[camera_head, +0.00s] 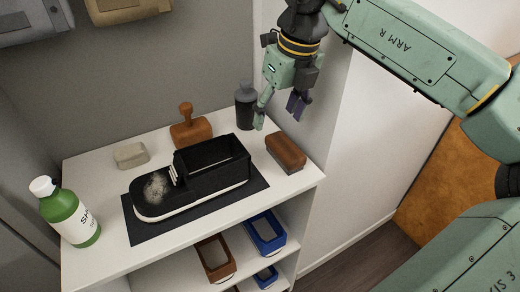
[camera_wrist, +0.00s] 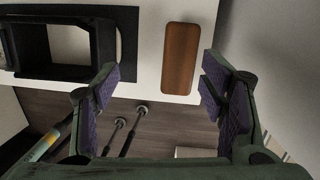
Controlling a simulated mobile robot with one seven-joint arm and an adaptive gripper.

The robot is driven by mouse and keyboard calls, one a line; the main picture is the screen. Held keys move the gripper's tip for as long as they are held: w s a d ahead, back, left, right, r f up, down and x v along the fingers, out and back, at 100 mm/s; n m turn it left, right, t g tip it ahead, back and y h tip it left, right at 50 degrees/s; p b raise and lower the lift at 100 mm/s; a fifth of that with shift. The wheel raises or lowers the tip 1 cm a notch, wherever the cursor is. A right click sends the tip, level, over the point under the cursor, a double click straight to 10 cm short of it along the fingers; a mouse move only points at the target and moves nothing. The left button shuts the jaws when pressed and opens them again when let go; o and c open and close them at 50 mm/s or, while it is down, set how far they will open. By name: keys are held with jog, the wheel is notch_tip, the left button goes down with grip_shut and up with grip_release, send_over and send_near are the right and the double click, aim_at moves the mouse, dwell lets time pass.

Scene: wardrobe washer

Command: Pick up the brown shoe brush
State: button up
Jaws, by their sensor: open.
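The brown shoe brush (camera_head: 286,152) lies on the right end of the white shelf top, close to its right edge. It has a brown wooden back over a darker lower part. In the wrist view the brush (camera_wrist: 181,58) shows from above as a long brown block, beyond the fingertips and between their lines. My gripper (camera_head: 279,112) hangs above the shelf's back right, higher than the brush and apart from it. In the wrist view my gripper (camera_wrist: 160,82) is open, with purple pads and nothing between them.
A black shoe (camera_head: 205,180) stands on a dark mat (camera_head: 138,228) left of the brush. A dark bottle (camera_head: 245,108), a brown handled tool (camera_head: 191,128), a grey block (camera_head: 130,155) and a green bottle (camera_head: 68,215) share the top. The wall is close behind. More shoes (camera_head: 215,258) sit below.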

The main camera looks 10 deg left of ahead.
aim_at(286, 145)
jog(key=d, duration=0.2)
jog(key=d+h, duration=0.1)
jog(key=shift+w+d+f+m, duration=0.15)
jog(key=shift+w+m, duration=0.1)
jog(key=shift+m, duration=0.15)
jog(key=f, duration=0.5)
jog(key=shift+w+a+f+p, duration=0.15)
jog(key=shift+w+a+p, duration=0.1)
jog(key=shift+a+p, duration=0.05)
jog(key=f, duration=0.1)
jog(key=f+p, duration=0.1)
jog(key=f, duration=0.3)
jog(key=shift+w+a+f, duration=0.1)
jog(key=shift+w+a, duration=0.05)
jog(key=shift+a, duration=0.25)
jog(key=c, duration=1.3)
